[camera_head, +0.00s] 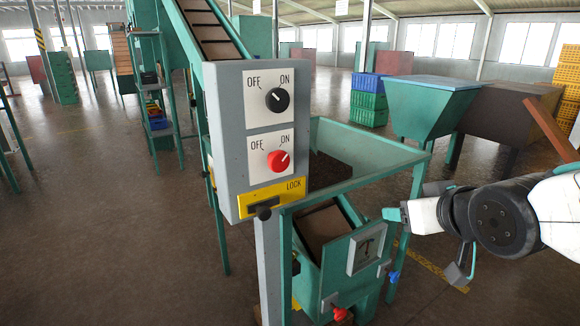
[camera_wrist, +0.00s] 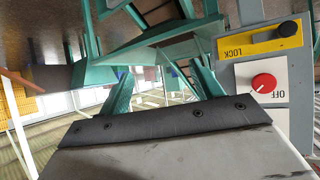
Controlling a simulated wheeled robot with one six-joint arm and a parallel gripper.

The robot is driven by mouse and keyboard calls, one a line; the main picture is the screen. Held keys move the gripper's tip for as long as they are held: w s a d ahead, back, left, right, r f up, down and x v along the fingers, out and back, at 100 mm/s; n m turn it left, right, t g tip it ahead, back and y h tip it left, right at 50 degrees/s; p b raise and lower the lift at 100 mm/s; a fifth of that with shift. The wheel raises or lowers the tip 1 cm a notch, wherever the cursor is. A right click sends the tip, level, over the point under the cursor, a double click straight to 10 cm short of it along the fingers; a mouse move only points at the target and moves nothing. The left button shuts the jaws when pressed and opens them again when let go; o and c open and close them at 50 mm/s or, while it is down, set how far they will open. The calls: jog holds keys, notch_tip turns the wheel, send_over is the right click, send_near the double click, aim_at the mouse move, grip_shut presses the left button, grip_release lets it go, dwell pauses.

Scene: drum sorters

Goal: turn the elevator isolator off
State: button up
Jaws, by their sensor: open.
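A grey control panel (camera_head: 229,130) stands on a post in front of the elevator. Its upper dial, a black knob (camera_head: 278,99), sits between OFF and ON labels; its mark is too small to read surely. Below it is a red knob (camera_head: 278,160), its white mark toward ON at upper right. It shows upside down in the wrist view (camera_wrist: 264,83). Under it is a yellow LOCK plate (camera_head: 285,194) with a slot and a black handle (camera_head: 263,211) at the slot's left. My gripper (camera_head: 392,214) is open and empty, right of the panel and apart from it; its fingers (camera_wrist: 160,90) also show in the wrist view.
A teal hopper (camera_head: 390,158) stands just behind and right of the panel. Below it are a gauge box (camera_head: 366,247) and a chute. The inclined elevator (camera_head: 207,25) rises behind the panel. Green crates (camera_head: 368,101) and another hopper (camera_head: 430,100) are farther back.

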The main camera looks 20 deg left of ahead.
jog(key=a+r+n+t+y, duration=0.15)
jog(key=a+y, duration=0.25)
jog(key=a, duration=0.7)
jog(key=n+y, duration=0.3)
jog(key=y, duration=0.2)
send_near(281, 164)
jog(key=x, duration=0.8)
jog(key=shift+w+a+r, duration=0.1)
jog(key=shift+w, duration=0.05)
jog(key=c, duration=1)
